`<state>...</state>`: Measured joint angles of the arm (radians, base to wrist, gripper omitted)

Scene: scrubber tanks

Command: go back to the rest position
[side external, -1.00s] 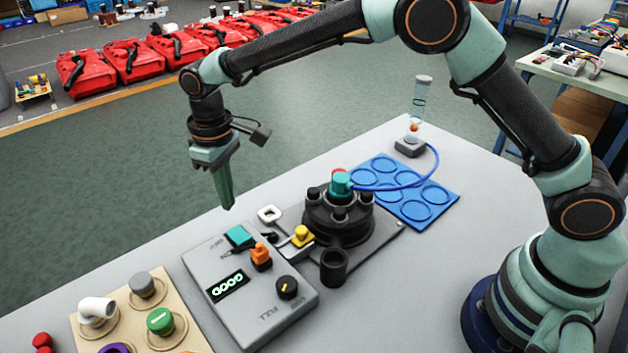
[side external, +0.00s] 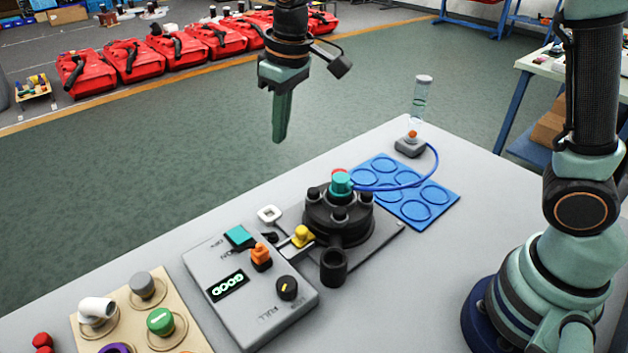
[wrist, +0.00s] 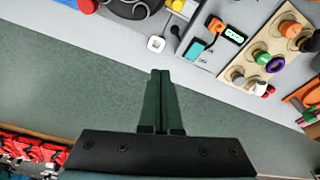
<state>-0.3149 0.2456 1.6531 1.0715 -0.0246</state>
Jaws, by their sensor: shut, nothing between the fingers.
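My gripper (side external: 278,139) hangs in the air above and behind the far edge of the table, pointing down, with its green fingers together and nothing between them. The wrist view shows the same shut fingers (wrist: 161,72) over the green floor. Below it on the table stands a black round fixture (side external: 338,220) with a teal cap (side external: 340,185) joined to a blue tube. My gripper touches none of these.
A blue mat with ring marks (side external: 409,190) lies right of the fixture, and a clear tube on a grey base (side external: 411,147) stands behind it. A beige tray with several caps (side external: 190,335) is at front left. Red cases (side external: 140,58) line the floor. The air around my gripper is clear.

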